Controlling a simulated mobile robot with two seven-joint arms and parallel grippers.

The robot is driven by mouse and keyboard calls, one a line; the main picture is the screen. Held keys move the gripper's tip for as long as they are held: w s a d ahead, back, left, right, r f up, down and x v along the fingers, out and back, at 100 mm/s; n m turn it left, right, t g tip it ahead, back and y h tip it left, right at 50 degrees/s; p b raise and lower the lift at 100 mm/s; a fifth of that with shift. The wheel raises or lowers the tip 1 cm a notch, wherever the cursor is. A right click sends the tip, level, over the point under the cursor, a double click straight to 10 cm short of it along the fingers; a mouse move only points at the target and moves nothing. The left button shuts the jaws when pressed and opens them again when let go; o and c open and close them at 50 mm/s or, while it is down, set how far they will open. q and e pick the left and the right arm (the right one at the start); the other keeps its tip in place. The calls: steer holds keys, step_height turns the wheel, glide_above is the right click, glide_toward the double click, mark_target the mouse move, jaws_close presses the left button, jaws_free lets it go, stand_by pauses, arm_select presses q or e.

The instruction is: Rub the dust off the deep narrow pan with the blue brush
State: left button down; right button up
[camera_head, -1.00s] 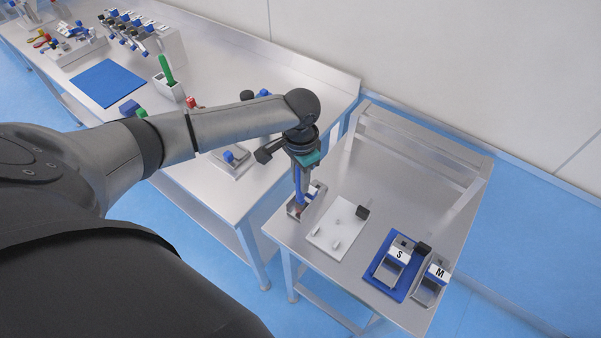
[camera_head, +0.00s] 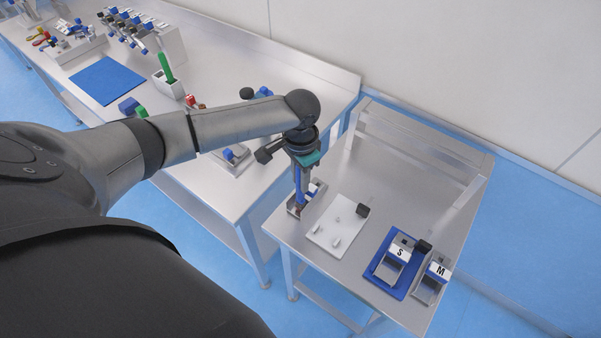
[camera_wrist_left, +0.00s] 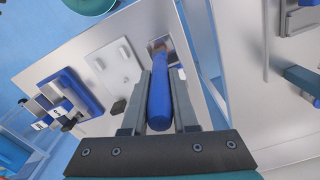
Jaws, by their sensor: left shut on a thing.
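My left gripper (camera_head: 303,168) is shut on the blue brush (camera_head: 299,188), which points down with its handle between the fingers. The brush's blue handle also shows in the left wrist view (camera_wrist_left: 160,100), with a brownish head at its far end. The head is down at the deep narrow pan (camera_head: 292,209), a small metal pan at the near left edge of the side table. The brush and gripper partly cover the pan, so I cannot tell whether bristles touch its bottom or whether dust lies there. My right gripper is not in view.
A white board with small pegs (camera_head: 337,229) lies beside the pan on the side table (camera_head: 401,180). The long bench (camera_head: 225,67) is left. The table's back is clear.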

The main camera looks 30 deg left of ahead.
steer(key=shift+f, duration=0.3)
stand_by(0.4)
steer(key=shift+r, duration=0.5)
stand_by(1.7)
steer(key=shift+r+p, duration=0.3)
steer(key=shift+p, duration=0.2)
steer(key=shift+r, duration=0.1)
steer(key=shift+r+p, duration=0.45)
steer(key=shift+p, duration=0.15)
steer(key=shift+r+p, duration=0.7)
stand_by(2.9)
